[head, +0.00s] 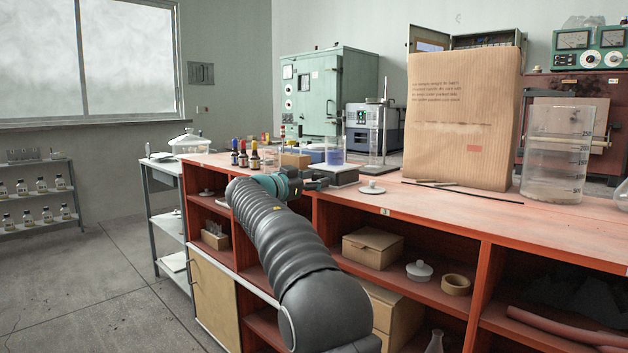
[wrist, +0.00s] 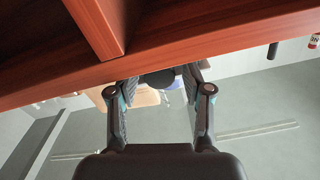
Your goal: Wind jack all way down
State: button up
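The lab jack (head: 336,178) stands near the bench's front edge, its pale top plate low over a dark body. A beaker of blue liquid (head: 335,157) is on it. My gripper (head: 316,183) reaches to the jack's left front side, level with the bench top. In the wrist view my gripper (wrist: 161,84) has its two fingers spread, with a dark rounded piece (wrist: 160,79), perhaps the jack's knob, between or just beyond the tips. I see no clear contact. The jack's knob cannot be made out in the head view.
Dropper bottles (head: 243,157) stand left of the jack, and a white lid (head: 372,188) lies close to its right. A large cardboard package (head: 462,120) and a big beaker (head: 556,150) stand farther right. The red bench edge (wrist: 215,48) runs close to my fingers.

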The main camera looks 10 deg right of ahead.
grip_shut()
jog(key=shift+n, duration=0.4)
jog(key=shift+r+n, duration=0.1)
jog(key=shift+n, duration=2.6)
jog(key=shift+o, duration=1.8)
grip_release()
jog(key=shift+a, duration=0.1)
jog(key=v, duration=1.2)
